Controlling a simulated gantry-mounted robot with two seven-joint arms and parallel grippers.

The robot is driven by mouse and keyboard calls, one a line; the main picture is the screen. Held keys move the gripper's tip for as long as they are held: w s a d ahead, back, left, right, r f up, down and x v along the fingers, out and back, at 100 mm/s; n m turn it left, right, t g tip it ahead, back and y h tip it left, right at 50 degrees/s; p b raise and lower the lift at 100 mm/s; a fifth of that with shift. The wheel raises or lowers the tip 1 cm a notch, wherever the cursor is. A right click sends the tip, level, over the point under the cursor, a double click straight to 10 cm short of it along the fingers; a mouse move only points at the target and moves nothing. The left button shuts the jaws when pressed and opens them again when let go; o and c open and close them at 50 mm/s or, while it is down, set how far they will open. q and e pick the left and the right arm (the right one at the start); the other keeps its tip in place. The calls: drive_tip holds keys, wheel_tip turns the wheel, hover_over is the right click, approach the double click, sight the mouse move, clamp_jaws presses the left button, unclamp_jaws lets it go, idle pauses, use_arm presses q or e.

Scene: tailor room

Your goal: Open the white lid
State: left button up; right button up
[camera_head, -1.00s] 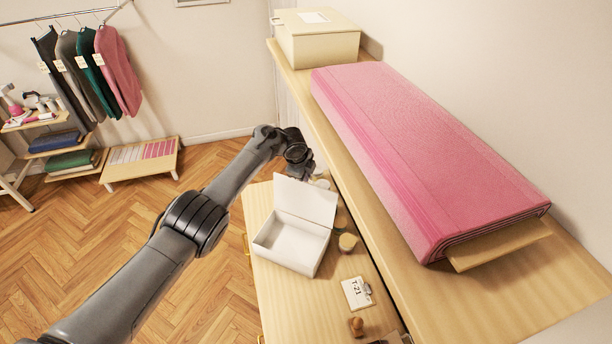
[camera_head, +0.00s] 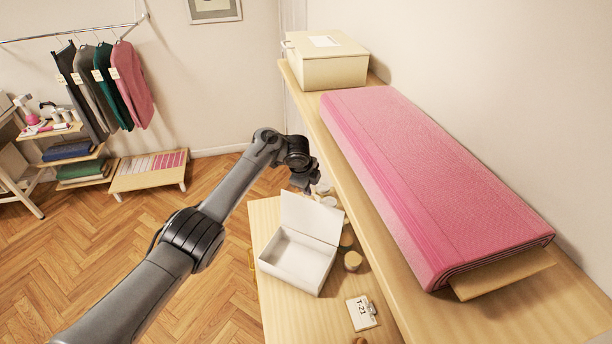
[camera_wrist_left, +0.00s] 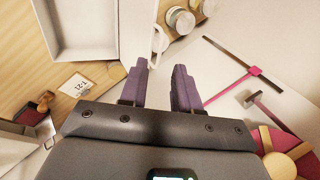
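The white box (camera_head: 297,262) sits on the wooden table, and its white lid (camera_head: 310,217) stands raised at its far side. The inside of the box shows empty. My left gripper (camera_head: 313,186) is behind and above the lid's top edge in the head view; its fingertips are hard to make out there. In the left wrist view, the two purple fingers of my left gripper (camera_wrist_left: 162,72) are apart with nothing between them. The white box (camera_wrist_left: 85,28) also shows there at the upper left, beyond the fingers. My right gripper is in neither view.
A T-21 tag (camera_head: 361,312) lies nearer on the table. A shelf on the right holds a pink fabric roll (camera_head: 430,180) and a cream box (camera_head: 326,62). The table front is partly clear.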

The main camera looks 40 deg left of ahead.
use_arm(q)
drive_tip(key=v, duration=0.5)
drive_tip(key=shift+r, duration=0.2)
